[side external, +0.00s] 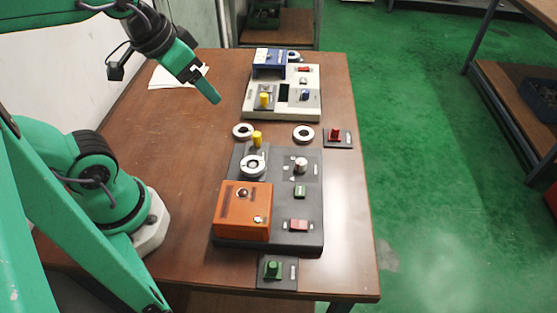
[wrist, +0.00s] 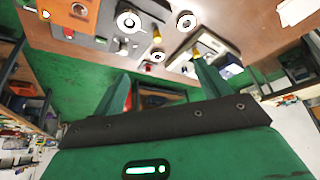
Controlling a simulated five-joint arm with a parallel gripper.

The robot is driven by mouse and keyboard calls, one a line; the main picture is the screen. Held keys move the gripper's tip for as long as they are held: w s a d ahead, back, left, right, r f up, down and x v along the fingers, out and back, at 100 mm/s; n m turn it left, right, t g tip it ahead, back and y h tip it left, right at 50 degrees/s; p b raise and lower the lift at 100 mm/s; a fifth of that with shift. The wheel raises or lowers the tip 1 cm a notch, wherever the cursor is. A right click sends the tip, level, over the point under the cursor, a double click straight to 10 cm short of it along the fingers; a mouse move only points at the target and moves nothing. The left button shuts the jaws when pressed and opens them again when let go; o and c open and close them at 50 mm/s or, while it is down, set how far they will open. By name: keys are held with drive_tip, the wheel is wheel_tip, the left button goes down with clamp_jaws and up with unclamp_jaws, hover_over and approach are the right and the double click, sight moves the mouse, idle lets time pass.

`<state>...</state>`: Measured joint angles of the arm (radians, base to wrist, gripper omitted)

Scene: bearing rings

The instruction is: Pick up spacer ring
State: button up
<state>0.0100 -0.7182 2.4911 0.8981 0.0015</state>
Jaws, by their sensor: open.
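Two pale rings lie flat on the brown table between the two panels: the left ring (side external: 236,131) and the right ring (side external: 297,135). A third ring (side external: 245,168) sits on the dark panel. I cannot tell which one is the spacer ring. In the wrist view the left ring (wrist: 179,22), right ring (wrist: 152,58) and panel ring (wrist: 119,22) show near the top. My gripper (side external: 209,90) is in the air above the table, left of the pale panel, apart from all rings. Its green fingers (wrist: 160,80) are spread and empty in the wrist view.
The dark panel (side external: 310,215) carries an orange box (side external: 233,218) and a yellow peg (side external: 257,139). The pale panel (side external: 310,75) with a blue block (side external: 270,62) stands at the back. A red-knobbed plate (side external: 347,139) is at right, a green-knobbed plate (side external: 287,281) in front.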

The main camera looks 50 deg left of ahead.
drive_tip(key=w+d+f+m+g, duration=0.2)
drive_tip(key=w+d+f+g, duration=0.15)
drive_tip(key=w+f, duration=0.2)
drive_tip(key=m+g, duration=0.1)
drive_tip(key=g, duration=0.1)
approach(254, 164)
drive_tip(key=shift+s, duration=0.1)
drive_tip(key=shift+f, duration=4)
drive_tip(key=shift+c, duration=0.5)
drive_tip(key=c, duration=1.2)
drive_tip(key=shift+r, duration=0.2)
